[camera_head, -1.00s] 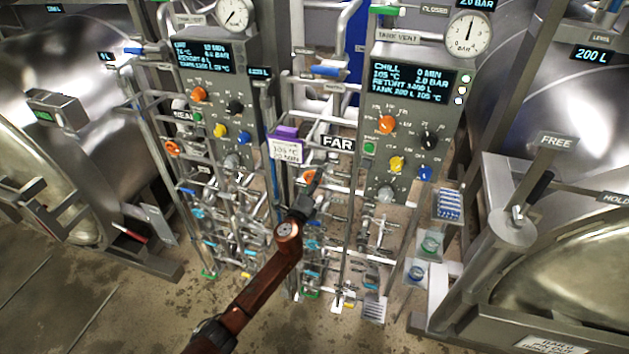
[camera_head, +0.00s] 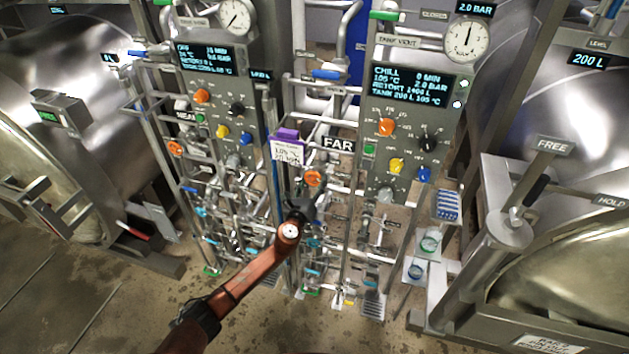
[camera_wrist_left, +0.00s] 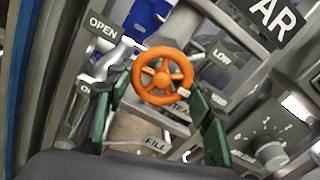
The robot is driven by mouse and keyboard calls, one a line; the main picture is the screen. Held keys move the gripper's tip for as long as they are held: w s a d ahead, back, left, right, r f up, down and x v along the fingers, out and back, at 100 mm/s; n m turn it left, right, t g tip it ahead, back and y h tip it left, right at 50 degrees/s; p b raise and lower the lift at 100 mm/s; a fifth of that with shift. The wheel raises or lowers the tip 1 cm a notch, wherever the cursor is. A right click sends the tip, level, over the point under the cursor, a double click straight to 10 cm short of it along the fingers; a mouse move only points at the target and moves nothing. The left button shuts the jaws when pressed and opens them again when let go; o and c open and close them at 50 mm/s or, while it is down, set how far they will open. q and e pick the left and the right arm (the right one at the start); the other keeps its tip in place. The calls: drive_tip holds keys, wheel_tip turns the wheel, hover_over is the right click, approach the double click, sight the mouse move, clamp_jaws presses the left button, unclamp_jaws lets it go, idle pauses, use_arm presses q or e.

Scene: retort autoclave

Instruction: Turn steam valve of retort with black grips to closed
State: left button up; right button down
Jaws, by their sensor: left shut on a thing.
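The right retort (camera_head: 575,225) has a lever with a black grip (camera_head: 537,190); the left retort (camera_head: 60,170) has a red grip (camera_head: 138,233). My right gripper is not in view.
The far control panel (camera_head: 408,150) reads CHILL, 105 °C, 2.0 BAR. A near panel (camera_head: 215,105) has another orange wheel (camera_head: 175,148). A purple-topped tag (camera_head: 287,149) hangs close to my gripper. Pipes and small valves crowd around it; open floor lies at front left.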

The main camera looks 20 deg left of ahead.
use_arm(q)
drive_tip(key=shift+f+m, duration=0.1)
drive_tip(key=shift+m, duration=0.3)
drive_tip(key=o, duration=1.2)
drive_tip(key=shift+c, duration=0.2)
drive_tip(key=shift+s, duration=0.1)
drive_tip(key=s, duration=1.2)
drive_tip(key=shift+a, duration=0.25)
drive_tip(key=shift+w, duration=0.1)
